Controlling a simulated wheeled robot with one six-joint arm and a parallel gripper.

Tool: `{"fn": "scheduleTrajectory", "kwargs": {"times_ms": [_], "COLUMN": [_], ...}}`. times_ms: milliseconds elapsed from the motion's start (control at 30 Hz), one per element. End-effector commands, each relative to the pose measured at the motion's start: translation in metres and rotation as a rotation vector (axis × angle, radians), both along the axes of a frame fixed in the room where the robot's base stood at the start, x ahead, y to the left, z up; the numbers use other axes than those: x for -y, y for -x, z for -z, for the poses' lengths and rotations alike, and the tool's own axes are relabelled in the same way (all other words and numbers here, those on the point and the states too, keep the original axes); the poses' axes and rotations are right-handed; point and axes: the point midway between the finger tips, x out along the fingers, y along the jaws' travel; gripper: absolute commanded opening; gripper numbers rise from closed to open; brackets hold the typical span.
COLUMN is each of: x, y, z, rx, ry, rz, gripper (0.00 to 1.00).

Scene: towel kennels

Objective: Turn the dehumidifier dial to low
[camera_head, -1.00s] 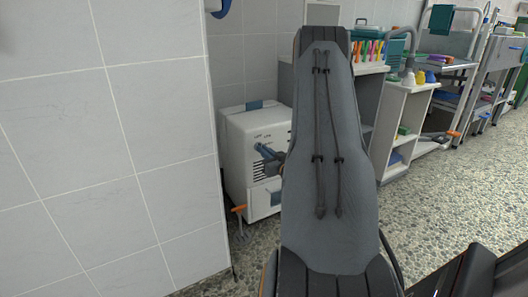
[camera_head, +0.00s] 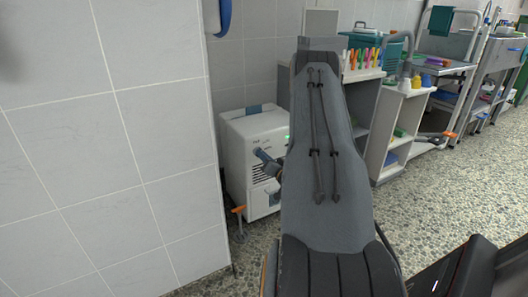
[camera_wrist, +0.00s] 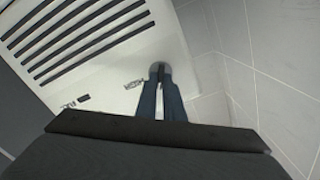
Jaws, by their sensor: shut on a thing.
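The dehumidifier (camera_head: 238,139) is a white box on the floor beside the tiled wall, partly hidden behind my arm in the head view. Its white front with dark slots (camera_wrist: 75,40) fills the upper left of the wrist view. My gripper (camera_head: 266,160) is at its upper front; its blue-grey fingers (camera_wrist: 160,92) also show in the wrist view. They are shut on the small grey dial (camera_wrist: 158,67), which is mostly hidden between them. Small dark markings lie left of the fingers, too blurred to read surely.
A tiled wall (camera_head: 120,150) stands close on the left. An orange-handled tool (camera_head: 239,211) is on the floor by its corner. White shelves (camera_head: 392,125) and a grey cart (camera_head: 440,75) stand to the right. Pebbled floor (camera_head: 430,205) is open at the right.

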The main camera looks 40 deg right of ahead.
Motion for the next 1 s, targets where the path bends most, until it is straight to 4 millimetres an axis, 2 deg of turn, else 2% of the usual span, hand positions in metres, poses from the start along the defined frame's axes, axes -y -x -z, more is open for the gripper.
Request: {"fn": "scheduleTrajectory", "kwargs": {"times_ms": [400,933,967,1000], "x": [0.0001,0.0002,0.0002,0.0002], "y": [0.0009,0.0007,0.0007,0.0007], "z": [0.001,0.0019,0.0019,0.0018], "rx": [0.043,0.049,0.049,0.049], "ry": [-0.184,-0.208,-0.208,-0.208], "rz": [0.0,0.0,0.0,0.0], "gripper": [0.0,0.0,0.11,0.18]}}
